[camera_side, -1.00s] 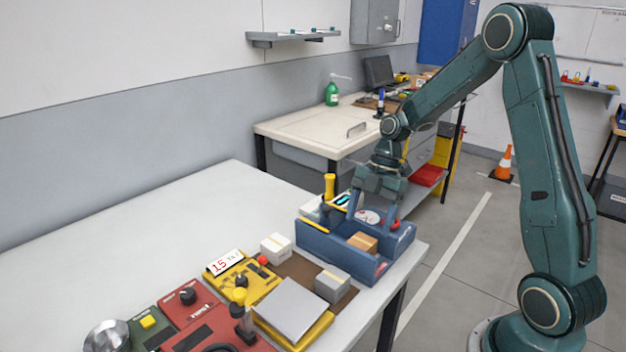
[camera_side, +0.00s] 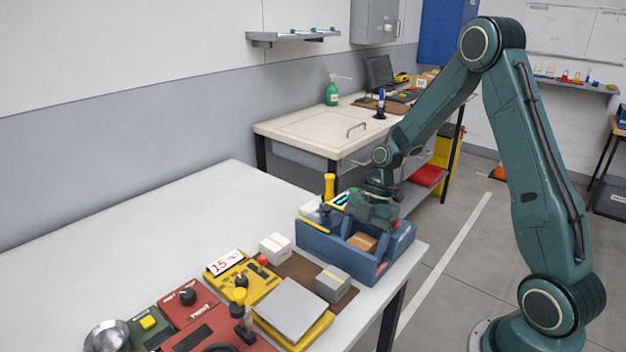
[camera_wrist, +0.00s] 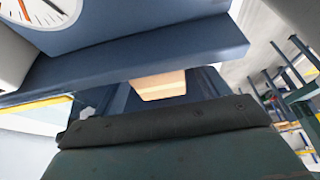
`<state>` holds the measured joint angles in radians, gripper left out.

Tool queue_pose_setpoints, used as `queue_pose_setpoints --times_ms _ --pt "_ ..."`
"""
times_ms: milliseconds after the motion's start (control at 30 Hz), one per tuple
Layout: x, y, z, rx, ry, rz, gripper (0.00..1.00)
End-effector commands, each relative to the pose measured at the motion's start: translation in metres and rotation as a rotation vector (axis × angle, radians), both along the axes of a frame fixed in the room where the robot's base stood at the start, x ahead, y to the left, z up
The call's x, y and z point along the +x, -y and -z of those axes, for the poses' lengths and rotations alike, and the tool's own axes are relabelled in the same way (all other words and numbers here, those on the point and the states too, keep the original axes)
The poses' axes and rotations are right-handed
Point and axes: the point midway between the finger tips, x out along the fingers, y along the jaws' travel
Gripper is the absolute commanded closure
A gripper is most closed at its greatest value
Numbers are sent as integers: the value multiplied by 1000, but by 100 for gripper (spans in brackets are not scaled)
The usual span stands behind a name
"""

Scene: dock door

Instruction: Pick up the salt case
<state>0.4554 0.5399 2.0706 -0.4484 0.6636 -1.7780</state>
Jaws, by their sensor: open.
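No readable label marks the salt case, so I cannot tell which box it is. A cardboard-brown box (camera_side: 362,242) lies in the front compartment of the blue divided tray (camera_side: 345,257); a tan box, probably the same one, shows in the wrist view (camera_wrist: 158,86). A white box (camera_side: 275,247) and a grey box (camera_side: 332,285) stand outside the tray. My gripper (camera_side: 376,222) is open, low over the tray's back part, behind the brown box. Its fingertips are hidden in the side view. A dark pad of it fills the lower wrist view.
A yellow-handled tool (camera_side: 329,187) stands up at the tray's left end. A yellow scale (camera_side: 292,308) with a grey plate, and red and green control boxes, sit in front. The table's left part (camera_side: 170,225) is clear.

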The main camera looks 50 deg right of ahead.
Motion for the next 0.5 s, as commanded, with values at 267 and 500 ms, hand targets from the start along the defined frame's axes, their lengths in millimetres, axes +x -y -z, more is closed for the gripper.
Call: queue_pose_setpoints --times_ms 267,500 --pt "0 0 1 0 1 0 25" --pt "0 0 1 0 1 0 25"
